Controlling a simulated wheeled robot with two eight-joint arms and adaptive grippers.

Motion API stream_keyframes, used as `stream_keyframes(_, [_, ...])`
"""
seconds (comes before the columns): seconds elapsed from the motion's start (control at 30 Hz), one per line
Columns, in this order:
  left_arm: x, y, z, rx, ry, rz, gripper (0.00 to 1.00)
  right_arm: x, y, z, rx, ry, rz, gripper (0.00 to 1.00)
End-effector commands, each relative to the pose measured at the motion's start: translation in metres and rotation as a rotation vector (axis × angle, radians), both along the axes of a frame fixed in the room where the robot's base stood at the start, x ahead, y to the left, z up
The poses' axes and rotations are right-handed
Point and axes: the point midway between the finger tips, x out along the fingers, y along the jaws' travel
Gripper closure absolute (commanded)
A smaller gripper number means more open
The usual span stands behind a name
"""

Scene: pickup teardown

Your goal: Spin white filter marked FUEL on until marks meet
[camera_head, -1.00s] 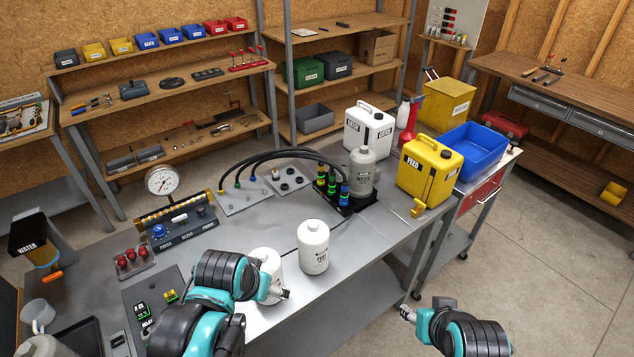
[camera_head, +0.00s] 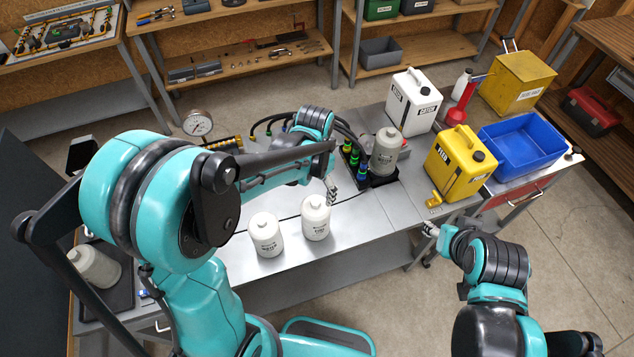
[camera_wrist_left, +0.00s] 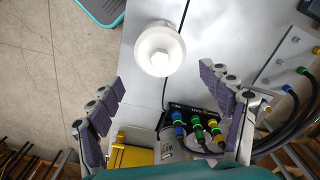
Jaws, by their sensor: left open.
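Two white filters stand upright on the metal bench in the head view. The right one (camera_head: 316,218) appears to be the one marked FUEL; the left one (camera_head: 265,236) has lettering too small to read surely. My left gripper (camera_head: 332,192) is open and empty, just above and right of the right filter. In the left wrist view a white filter (camera_wrist_left: 160,48) lies beyond and between the spread fingers (camera_wrist_left: 163,78), untouched. A grey canister (camera_head: 384,152) stands at the black connector block (camera_head: 368,177). My right gripper (camera_head: 431,230) hangs off the bench's front edge. Alignment marks cannot be made out.
A yellow FEED can (camera_head: 460,165), a white can (camera_head: 413,103) and a blue bin (camera_head: 522,143) crowd the bench's right end. Black hoses (camera_head: 345,130) arch behind the left gripper. A pressure gauge (camera_head: 197,123) stands behind my left arm. Bare bench lies around the white filters.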

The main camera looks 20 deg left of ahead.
Motion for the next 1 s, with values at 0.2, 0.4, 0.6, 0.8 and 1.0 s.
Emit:
stream_keyframes(0.2, [0.0, 0.0, -0.03, 0.0, -0.001, 0.001, 0.21, 0.0, 0.0, -0.024, 0.0, 0.0, 0.0, 0.53])
stream_keyframes(0.4, [0.0, 0.0, -0.06, 0.0, -0.001, 0.001, 0.21, 0.0, 0.0, -0.045, 0.0, 0.0, 0.0, 0.53])
stream_keyframes(0.6, [0.0, 0.0, -0.078, 0.0, -0.001, 0.001, 0.21, 0.0, 0.0, -0.057, 0.0, 0.0, 0.0, 0.53])
stream_keyframes(0.8, [0.0, 0.0, -0.08, 0.0, -0.001, 0.001, 0.21, 0.0, 0.0, -0.058, 0.0, 0.0, 0.0, 0.53])
stream_keyframes(1.0, [0.0, 0.0, -0.079, 0.0, -0.001, 0.001, 0.39, 0.0, 0.0, -0.058, 0.0, 0.0, 0.0, 0.53])
